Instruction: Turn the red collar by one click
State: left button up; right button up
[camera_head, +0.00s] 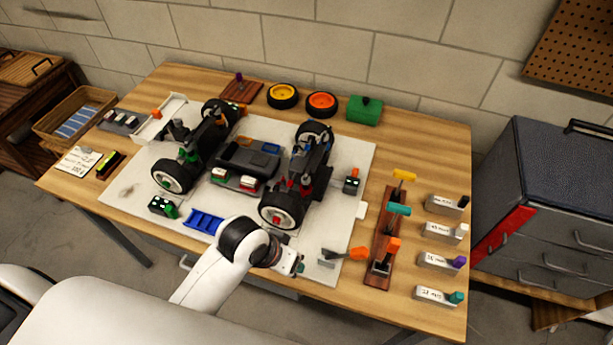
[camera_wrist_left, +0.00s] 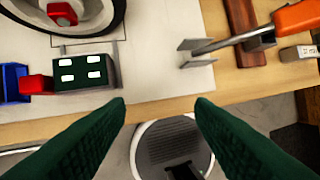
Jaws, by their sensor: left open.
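The RC car chassis stands on a white mat (camera_head: 130,190) on the table. Small red parts (camera_head: 305,183) show on its right-hand end, behind the near right wheel (camera_head: 283,207); I cannot tell clearly which one is the red collar. Green parts (camera_head: 188,155) show on the left-hand end. My left gripper (camera_head: 298,266) is low at the table's front edge, in front of that wheel. In the left wrist view its green fingers (camera_wrist_left: 160,110) are apart with nothing between them. The red collar is not visible there. My right gripper is in neither view.
A dark box with white squares (camera_wrist_left: 82,72) and a red knob lies beyond the left finger. An orange-handled tool (camera_head: 357,254) lies right of the gripper. A wooden tool rack (camera_head: 377,264) and several labelled blocks stand further right. A blue tray (camera_head: 205,221) lies left.

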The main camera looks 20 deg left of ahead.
pick_arm(q)
jog(key=w+d+r, duration=0.2)
jog(key=w+d, duration=0.2)
jog(key=w, duration=0.1)
notch_tip(320, 180, up, 12)
jog(key=r+n+g+y, duration=0.1)
jog(key=n+g+y, duration=0.2)
jog(key=n, duration=0.1)
send_over(306, 177)
jog(key=shift+a+f, duration=0.1)
jog(key=shift+f, duration=0.15)
notch_tip(306, 177, down, 12)
jog(key=shift+r+p, duration=0.15)
jog(key=shift+p, duration=0.5)
